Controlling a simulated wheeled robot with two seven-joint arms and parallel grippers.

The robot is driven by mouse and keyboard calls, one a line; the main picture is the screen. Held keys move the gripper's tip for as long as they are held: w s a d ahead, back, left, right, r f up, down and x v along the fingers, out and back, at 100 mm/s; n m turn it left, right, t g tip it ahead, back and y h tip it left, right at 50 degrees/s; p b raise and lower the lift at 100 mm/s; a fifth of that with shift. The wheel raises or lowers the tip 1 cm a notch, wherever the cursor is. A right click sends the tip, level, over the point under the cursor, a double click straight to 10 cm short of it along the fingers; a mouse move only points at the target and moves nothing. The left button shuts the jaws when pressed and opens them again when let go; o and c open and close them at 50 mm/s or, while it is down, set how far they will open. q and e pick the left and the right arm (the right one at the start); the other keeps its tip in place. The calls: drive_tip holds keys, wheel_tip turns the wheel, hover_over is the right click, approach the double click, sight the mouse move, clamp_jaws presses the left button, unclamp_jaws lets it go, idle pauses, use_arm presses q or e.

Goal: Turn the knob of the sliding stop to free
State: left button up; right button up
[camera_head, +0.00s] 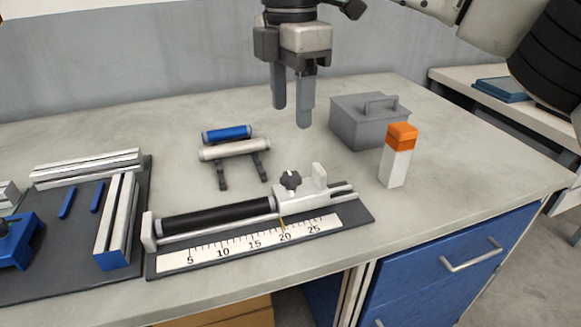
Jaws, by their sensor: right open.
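The sliding stop (304,195) is a white block on a rail over a dark base plate, at the front middle of the bench. Its black lobed knob (290,180) stands on top of the block. A yellow pointer under the stop sits close to 20 on the white scale (250,243). My right gripper (291,114) hangs above and behind the knob, fingers pointing down. It is open and empty, and clear of the knob. My left gripper does not show.
A black roller (217,217) lies along the rail left of the stop. Behind are a blue-and-white roller stand (233,152) and a grey lidded box (368,119). An orange-capped white block (397,156) stands right. Aluminium profiles (117,219) lie left. The bench front is clear at right.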

sight(290, 176)
wheel_tip(290, 176, down, 12)
drive_tip(key=shift+r, duration=0.1)
drive_tip(key=shift+c, duration=0.3)
drive_tip(key=c, duration=0.9)
